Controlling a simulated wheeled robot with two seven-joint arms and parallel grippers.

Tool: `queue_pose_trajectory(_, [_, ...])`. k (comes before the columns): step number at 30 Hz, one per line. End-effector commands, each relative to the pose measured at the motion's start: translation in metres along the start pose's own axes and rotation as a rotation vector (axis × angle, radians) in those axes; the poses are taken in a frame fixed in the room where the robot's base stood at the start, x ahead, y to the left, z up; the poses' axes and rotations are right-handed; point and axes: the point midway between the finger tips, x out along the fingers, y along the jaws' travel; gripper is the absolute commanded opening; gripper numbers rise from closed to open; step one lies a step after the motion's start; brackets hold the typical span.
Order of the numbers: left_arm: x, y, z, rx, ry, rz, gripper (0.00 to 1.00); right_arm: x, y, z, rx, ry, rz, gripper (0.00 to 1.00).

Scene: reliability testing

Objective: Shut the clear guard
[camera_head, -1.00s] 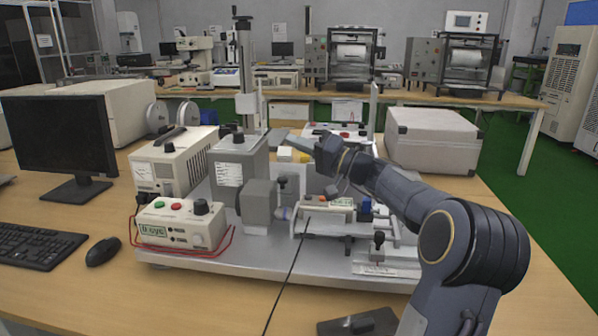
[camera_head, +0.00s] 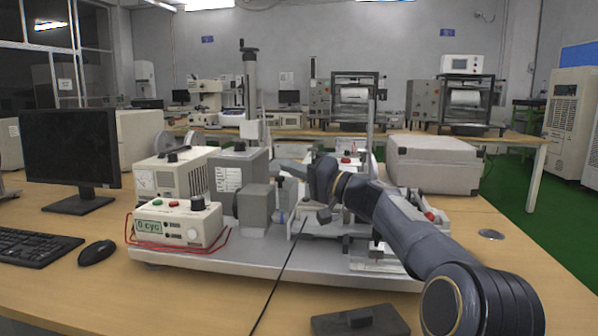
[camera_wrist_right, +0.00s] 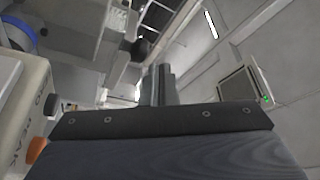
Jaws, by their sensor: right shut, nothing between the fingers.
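The clear guard is hard to make out. A thin upright edge (camera_head: 370,122) above the test rig may belong to it, but I cannot tell its angle. The rig stands on a grey base plate (camera_head: 215,262) on the bench. My right gripper (camera_head: 285,164) reaches in from the right over the rig, fingers pointing left, beside the grey box-shaped housing (camera_head: 238,172). Its fingers, also seen in the right wrist view (camera_wrist_right: 159,84), are shut and empty. I cannot tell whether they touch anything. My right arm hides much of the fixture. My left gripper is out of view.
A control box (camera_head: 178,222) with a red and a green button sits at the rig's front left. A cream power unit (camera_head: 172,178) stands behind it. A grey case (camera_head: 433,164) is at the right. A black cable (camera_head: 279,275) crosses the bench front.

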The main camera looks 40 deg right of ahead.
Motion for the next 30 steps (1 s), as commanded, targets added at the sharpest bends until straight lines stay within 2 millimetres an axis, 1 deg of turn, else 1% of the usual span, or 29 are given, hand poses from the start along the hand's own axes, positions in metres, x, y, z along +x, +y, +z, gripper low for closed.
queue_pose_trajectory(3, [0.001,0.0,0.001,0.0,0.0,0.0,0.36,0.007,0.005,0.0,0.0,-0.001,-0.001,0.0])
queue_pose_trajectory(7, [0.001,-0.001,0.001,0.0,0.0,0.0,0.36,0.01,0.007,0.0,0.0,0.0,0.0,0.0])
queue_pose_trajectory(21, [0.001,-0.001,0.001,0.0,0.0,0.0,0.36,0.01,0.007,0.0,-0.001,0.0,0.0,0.0])
queue_pose_trajectory(23, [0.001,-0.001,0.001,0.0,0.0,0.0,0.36,0.006,0.007,0.0,-0.001,0.0,0.001,0.0])
queue_pose_trajectory(25, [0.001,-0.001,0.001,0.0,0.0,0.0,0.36,-0.001,0.007,-0.001,-0.001,0.001,0.001,0.0])
queue_pose_trajectory(30, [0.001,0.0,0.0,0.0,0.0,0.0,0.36,-0.031,0.007,-0.001,-0.002,0.003,0.003,0.0])
